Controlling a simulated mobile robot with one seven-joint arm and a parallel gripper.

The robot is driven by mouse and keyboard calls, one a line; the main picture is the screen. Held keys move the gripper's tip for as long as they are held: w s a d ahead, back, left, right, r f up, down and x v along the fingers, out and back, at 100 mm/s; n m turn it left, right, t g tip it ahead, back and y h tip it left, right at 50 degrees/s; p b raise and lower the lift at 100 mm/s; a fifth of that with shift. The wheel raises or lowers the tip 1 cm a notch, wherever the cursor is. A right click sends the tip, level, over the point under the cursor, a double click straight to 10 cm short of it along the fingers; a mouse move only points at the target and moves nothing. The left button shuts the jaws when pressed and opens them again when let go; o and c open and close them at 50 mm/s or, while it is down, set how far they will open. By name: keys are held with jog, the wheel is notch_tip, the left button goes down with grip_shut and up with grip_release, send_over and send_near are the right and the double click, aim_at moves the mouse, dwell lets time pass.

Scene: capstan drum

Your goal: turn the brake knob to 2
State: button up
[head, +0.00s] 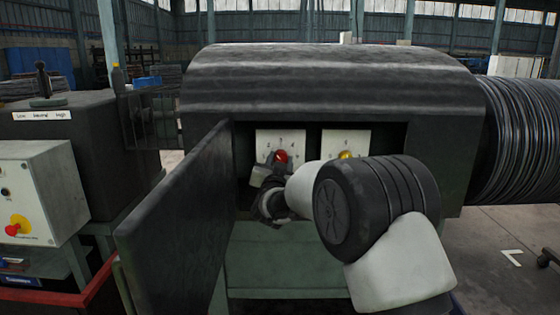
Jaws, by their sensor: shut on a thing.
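A red knob (282,156) sits on a white dial plate (267,137) inside the open compartment of the dark machine housing. Small numbers ring it, but its exact setting is too small to read. My gripper (275,170) is at the red knob from the front and below, shut on it; the fingers partly hide the knob and lower plate. A yellow knob (346,155) sits on a second white plate (346,138) to the right, partly covered by my arm. Which knob is labelled brake cannot be read.
An open dark door (178,220) stands left of my gripper, close to it. A grey control box (40,190) with a red and yellow switch and a lever box stand further left. A ribbed drum (522,140) is at the right.

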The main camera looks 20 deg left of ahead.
jog(key=shift+n, duration=0.5)
jog(key=o, duration=1)
jog(key=shift+o, duration=0.2)
jog(key=shift+s, duration=0.1)
jog(key=s+d+f, duration=0.1)
jog(key=s+d, duration=0.2)
jog(key=s, duration=1.4)
jog(key=shift+f+p, duration=0.15)
jog(key=shift+p, duration=0.25)
jog(key=shift+w+d, duration=0.1)
